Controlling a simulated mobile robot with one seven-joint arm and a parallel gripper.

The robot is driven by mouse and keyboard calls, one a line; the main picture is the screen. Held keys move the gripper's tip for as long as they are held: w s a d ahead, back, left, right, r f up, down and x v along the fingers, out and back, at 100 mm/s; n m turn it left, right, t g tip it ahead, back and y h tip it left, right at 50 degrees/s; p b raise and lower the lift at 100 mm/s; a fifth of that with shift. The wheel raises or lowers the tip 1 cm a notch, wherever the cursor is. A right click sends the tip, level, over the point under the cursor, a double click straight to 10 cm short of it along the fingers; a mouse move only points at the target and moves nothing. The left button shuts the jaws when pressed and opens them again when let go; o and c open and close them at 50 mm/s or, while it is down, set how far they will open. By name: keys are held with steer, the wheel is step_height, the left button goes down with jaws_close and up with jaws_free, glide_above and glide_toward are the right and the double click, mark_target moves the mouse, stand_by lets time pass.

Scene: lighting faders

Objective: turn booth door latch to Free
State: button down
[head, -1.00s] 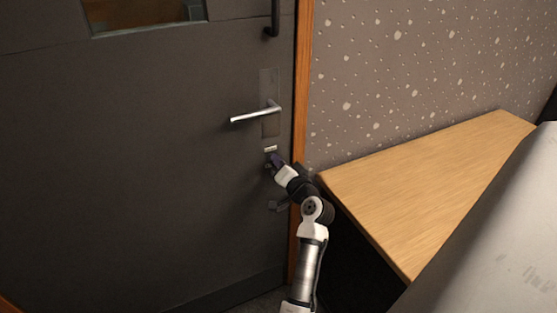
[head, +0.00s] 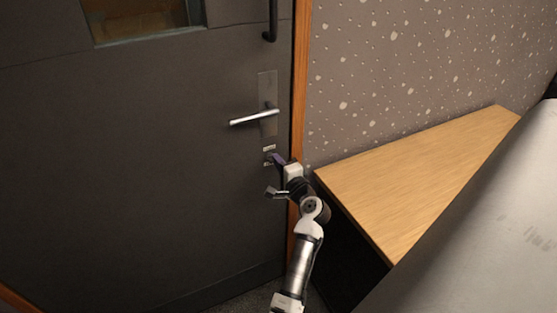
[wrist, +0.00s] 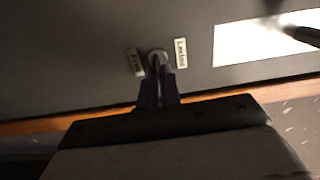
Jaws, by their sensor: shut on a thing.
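The grey door (head: 140,160) carries a small latch under its lever handle. In the wrist view the latch's rounded metal turn (wrist: 158,56) sits between a "Free" label (wrist: 135,62) on the left and a "Locked" label (wrist: 181,53) on the right. My gripper (wrist: 158,82) has its dark fingers shut on the latch turn, hiding its lower part. The turn lies roughly upright in this picture, between the two labels. In the head view my gripper (head: 277,158) reaches the latch from the right, below the handle plate.
The silver lever handle (head: 254,117) is just above the latch, on a metal plate (head: 267,88). A black pull handle (head: 273,20) is higher up. The wooden door frame (head: 299,110) is close beside my gripper. A wooden bench top (head: 420,175) stands to the right.

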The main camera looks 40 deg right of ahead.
steer(key=shift+m, duration=0.3)
steer(key=shift+d, duration=0.1)
steer(key=c, duration=1.6)
jaws_free()
steer(key=shift+s, duration=0.15)
steer(key=b+v, duration=0.3)
steer(key=v, duration=1)
steer(key=shift+s+a, duration=0.2)
steer(key=shift+s, duration=0.05)
